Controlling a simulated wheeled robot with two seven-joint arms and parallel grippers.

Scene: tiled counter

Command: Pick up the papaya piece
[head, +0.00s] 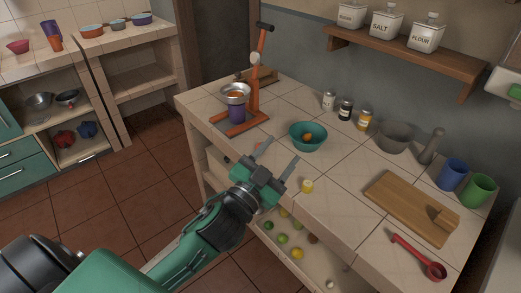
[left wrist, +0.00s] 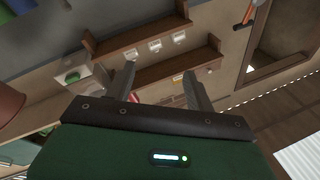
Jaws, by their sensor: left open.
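A small orange piece (head: 308,137), which may be the papaya, lies in a teal bowl (head: 298,146) on the tiled counter. A pale yellow piece (head: 307,185) sits on the counter near the front edge, right of my left gripper. My left gripper (head: 279,153) is open, its fingers pointing toward the bowl and apart from it. A small reddish-orange patch shows by its left fingertip; I cannot tell what it is. In the left wrist view the open fingers (left wrist: 160,80) point toward the wall shelves, with no piece clearly held. My right gripper is not in view.
An orange press (head: 254,85) with a purple cup stands behind left. Jars (head: 346,108), a grey mortar (head: 395,137), blue and green cups (head: 479,190), a cutting board (head: 400,205) and a red scoop (head: 420,258) are on the right. Fruit lies on the shelf below.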

